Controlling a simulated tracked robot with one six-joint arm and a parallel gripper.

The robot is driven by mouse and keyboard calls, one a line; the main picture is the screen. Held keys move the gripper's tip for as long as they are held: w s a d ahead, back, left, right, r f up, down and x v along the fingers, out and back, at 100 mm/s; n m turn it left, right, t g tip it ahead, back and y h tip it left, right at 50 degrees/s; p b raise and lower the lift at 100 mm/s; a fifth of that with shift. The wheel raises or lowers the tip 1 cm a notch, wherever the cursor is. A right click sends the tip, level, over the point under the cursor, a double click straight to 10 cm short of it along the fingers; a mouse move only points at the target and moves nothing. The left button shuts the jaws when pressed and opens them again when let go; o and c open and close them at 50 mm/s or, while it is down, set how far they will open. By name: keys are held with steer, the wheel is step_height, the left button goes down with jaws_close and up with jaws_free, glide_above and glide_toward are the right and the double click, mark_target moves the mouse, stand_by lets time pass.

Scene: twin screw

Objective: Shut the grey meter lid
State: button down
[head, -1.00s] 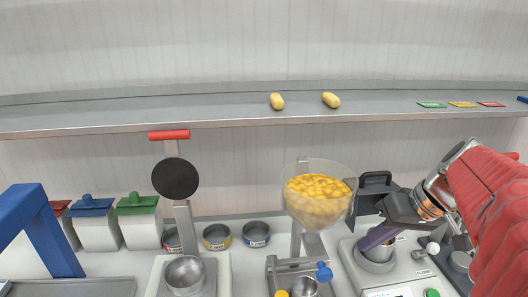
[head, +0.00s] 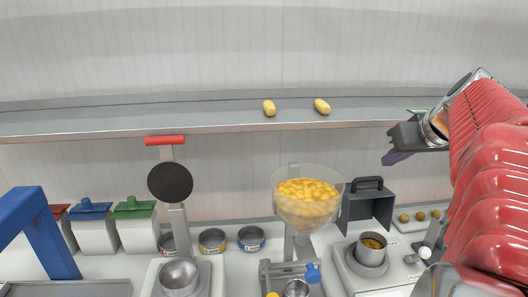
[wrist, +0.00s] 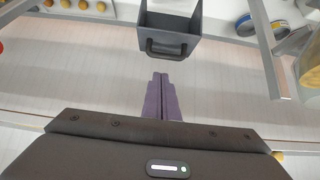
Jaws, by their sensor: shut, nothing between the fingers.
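The grey meter lid (head: 357,217) stands open, raised behind the meter (head: 345,272), with its dark handle on top. The meter's round cup (head: 369,258) is uncovered and holds something brown. In the wrist view the lid (wrist: 172,22) is upside down, its handle (wrist: 166,49) towards my fingers. My gripper (head: 388,159) is in the air above and to the right of the lid, apart from it. Its purple fingers (wrist: 161,78) are shut and empty, a short gap from the handle in the wrist view.
A hopper of yellow pieces (head: 308,204) stands close to the left of the lid. A tray of brown round things (head: 420,217) lies to the right. A shelf (head: 210,115) with two yellow potato-like things runs behind. A press with a dark disc (head: 170,183) stands further left.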

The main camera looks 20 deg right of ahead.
steer(key=x, duration=0.9)
steer(key=shift+w+f, duration=0.2)
steer(key=shift+f, duration=0.1)
